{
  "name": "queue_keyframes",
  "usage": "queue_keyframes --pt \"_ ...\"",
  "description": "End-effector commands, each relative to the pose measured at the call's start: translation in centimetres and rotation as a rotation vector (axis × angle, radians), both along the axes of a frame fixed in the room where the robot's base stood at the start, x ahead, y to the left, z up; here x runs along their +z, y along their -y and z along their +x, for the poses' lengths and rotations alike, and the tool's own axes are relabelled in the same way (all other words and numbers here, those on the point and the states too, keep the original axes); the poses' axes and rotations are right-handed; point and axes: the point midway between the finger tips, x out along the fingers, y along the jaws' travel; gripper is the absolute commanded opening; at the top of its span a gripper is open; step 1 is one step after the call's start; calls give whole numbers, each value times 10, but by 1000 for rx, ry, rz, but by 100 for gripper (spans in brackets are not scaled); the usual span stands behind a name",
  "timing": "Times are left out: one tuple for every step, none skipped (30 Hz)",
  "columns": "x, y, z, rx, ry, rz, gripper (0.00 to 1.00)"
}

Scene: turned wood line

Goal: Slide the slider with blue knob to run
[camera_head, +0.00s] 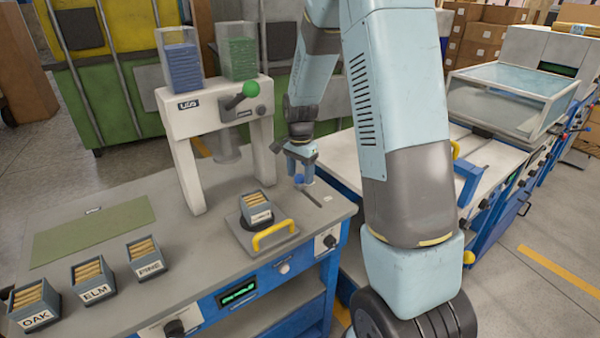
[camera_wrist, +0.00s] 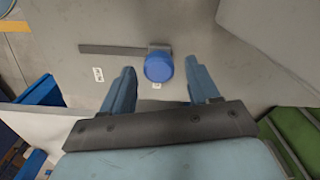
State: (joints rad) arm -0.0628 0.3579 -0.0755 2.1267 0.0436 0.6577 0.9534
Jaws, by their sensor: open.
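The slider's blue knob (camera_head: 298,179) is on the grey bench top, at the right of the white press. In the wrist view the blue knob (camera_wrist: 158,67) is at one end of a dark straight slot (camera_wrist: 112,49) that runs to the left. Small white labels lie beside the slot, one near its left part (camera_wrist: 98,74) and one just below the knob (camera_wrist: 156,86); their words are too small to read. My gripper (camera_wrist: 162,78) is open, with one finger on each side of the knob. Whether a finger touches the knob cannot be told.
The white press (camera_head: 215,110) with blue and green hoppers stands left of my gripper. A tray with a yellow handle (camera_head: 273,235) holds a box of dowels nearby. Boxes marked OAK (camera_head: 35,305), ELM (camera_head: 92,278) and PINE (camera_head: 146,257) stand at the bench's front left.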

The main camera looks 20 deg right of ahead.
Motion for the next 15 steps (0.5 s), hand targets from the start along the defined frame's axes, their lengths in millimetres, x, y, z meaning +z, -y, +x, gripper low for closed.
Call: queue_keyframes --pt "0 0 0 0 0 0 60" --pt "0 0 0 0 0 0 60" --pt "0 0 0 0 0 0 60" --pt "0 0 0 0 0 0 60" --pt "0 0 0 0 0 0 60" --pt "0 0 0 1 0 0 59" --pt "0 0 0 1 0 0 57" --pt "0 0 0 1 0 0 54" --pt "0 0 0 1 0 0 50" --pt "0 0 0 1 0 0 47" --pt "0 0 0 1 0 0 44" --pt "0 0 0 1 0 0 40" --pt "0 0 0 1 0 0 37" --pt "0 0 0 1 0 0 35" --pt "0 0 0 1 0 0 31"
